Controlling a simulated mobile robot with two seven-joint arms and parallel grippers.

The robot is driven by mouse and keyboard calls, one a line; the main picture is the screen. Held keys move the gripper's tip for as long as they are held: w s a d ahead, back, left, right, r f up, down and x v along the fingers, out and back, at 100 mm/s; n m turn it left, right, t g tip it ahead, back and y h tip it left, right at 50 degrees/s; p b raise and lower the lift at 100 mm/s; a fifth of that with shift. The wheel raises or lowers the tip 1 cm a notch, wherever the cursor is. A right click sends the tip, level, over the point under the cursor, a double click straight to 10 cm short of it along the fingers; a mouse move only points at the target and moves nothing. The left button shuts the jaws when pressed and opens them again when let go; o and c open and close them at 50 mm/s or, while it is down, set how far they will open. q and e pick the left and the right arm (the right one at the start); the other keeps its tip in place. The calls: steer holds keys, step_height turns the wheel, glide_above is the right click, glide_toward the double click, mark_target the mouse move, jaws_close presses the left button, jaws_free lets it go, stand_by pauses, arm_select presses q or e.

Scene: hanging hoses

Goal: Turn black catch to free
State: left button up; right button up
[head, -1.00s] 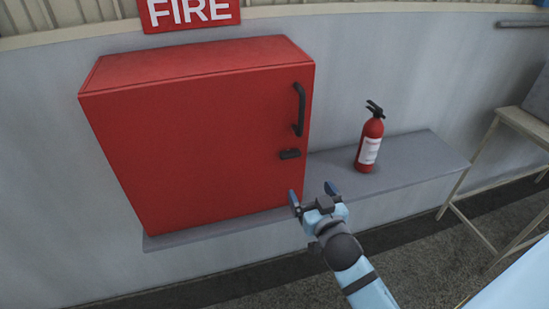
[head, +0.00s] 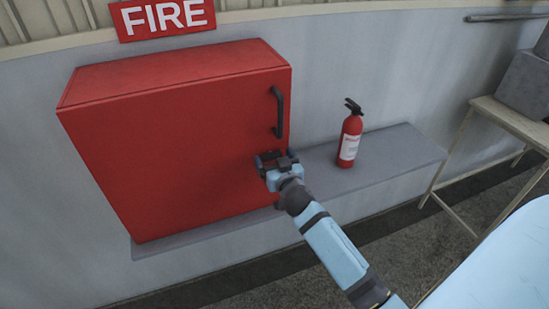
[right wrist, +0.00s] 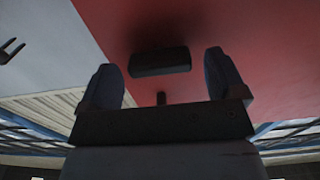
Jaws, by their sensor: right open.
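The red fire cabinet (head: 170,140) stands on a grey ledge against the wall, its door closed. The black catch (right wrist: 160,62) shows in the right wrist view as a dark bar on the red door, lying between and ahead of my two fingers. In the head view the catch is hidden behind my right gripper (head: 272,160). My right gripper is open and empty, in front of the door's right edge, just below the black door handle (head: 279,112). I cannot tell whether the fingers touch the catch. My left gripper is out of view.
A red fire extinguisher (head: 350,138) stands on the grey ledge (head: 405,150) right of the cabinet. A FIRE sign (head: 165,17) is above it. A pale table (head: 512,125) with a grey box (head: 527,85) is at the right. The ledge beyond the extinguisher is clear.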

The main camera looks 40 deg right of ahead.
steer(key=shift+c, duration=0.4)
steer(key=c, duration=0.8)
steer(key=shift+c, duration=0.2)
steer(key=shift+n, duration=0.4)
steer(key=n, duration=0.3)
steer(key=shift+a+n+p, duration=0.1)
steer(key=shift+n+p, duration=0.2)
steer(key=shift+p, duration=0.05)
steer(key=n, duration=0.4)
steer(key=n+p, duration=0.1)
steer(key=n, duration=0.4)
steer(key=shift+f, duration=0.1)
steer(key=shift+a+f+n+p, duration=0.1)
steer(key=shift+n+p, duration=0.25)
steer(key=shift+n, duration=1.95)
